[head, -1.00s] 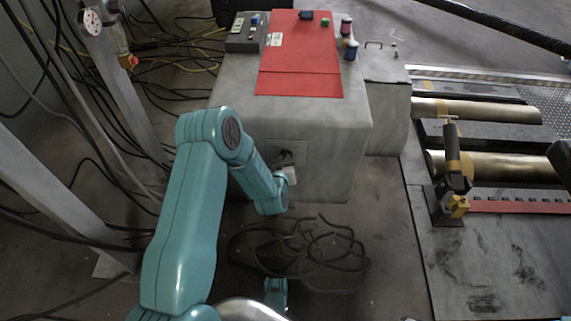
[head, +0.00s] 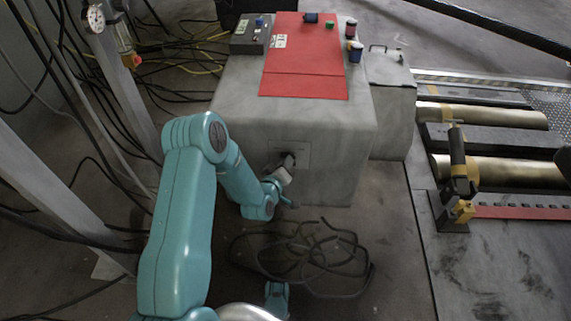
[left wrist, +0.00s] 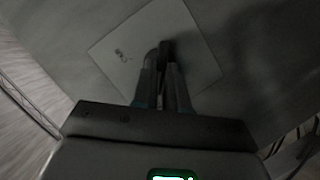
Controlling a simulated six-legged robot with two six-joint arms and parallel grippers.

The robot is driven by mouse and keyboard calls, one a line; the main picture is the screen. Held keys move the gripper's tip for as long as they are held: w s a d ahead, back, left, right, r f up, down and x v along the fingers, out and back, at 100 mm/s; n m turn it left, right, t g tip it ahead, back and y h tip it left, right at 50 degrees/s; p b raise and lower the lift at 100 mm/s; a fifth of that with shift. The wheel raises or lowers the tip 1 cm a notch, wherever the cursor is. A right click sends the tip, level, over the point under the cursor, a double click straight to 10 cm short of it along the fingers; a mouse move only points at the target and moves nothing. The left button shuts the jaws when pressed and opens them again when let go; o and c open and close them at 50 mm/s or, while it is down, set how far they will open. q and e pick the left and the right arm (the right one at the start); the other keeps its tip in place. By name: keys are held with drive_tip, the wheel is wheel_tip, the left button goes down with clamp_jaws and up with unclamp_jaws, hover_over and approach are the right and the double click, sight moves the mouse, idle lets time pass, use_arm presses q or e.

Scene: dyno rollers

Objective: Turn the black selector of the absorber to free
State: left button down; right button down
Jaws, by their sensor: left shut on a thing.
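The absorber (head: 335,185) is a large grey box. A light plate (head: 304,153) is set on its front face, and the plate (left wrist: 122,55) fills the upper middle of the left wrist view. The black selector (head: 289,160) stands out from the plate; its dark tip (left wrist: 166,47) shows between my fingers in the left wrist view. My left gripper (head: 283,171) is shut on the selector at the plate. In the left wrist view the gripper (left wrist: 166,68) hides most of the selector. A small marking on the plate is too blurred to read. My right gripper is not in view.
A red panel (head: 304,70) and a control box (head: 252,34) lie on top of the absorber. Loose cables (head: 310,255) are on the floor below. Rollers (head: 505,170) and a black-handled clamp (head: 457,165) are at the right. Grey posts (head: 60,185) stand at the left.

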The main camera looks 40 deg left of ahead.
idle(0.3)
use_arm(q)
drive_tip(key=c, duration=1.2)
unclamp_jaws()
drive_tip(key=shift+o, duration=0.2)
drive_tip(key=shift+s, duration=0.1)
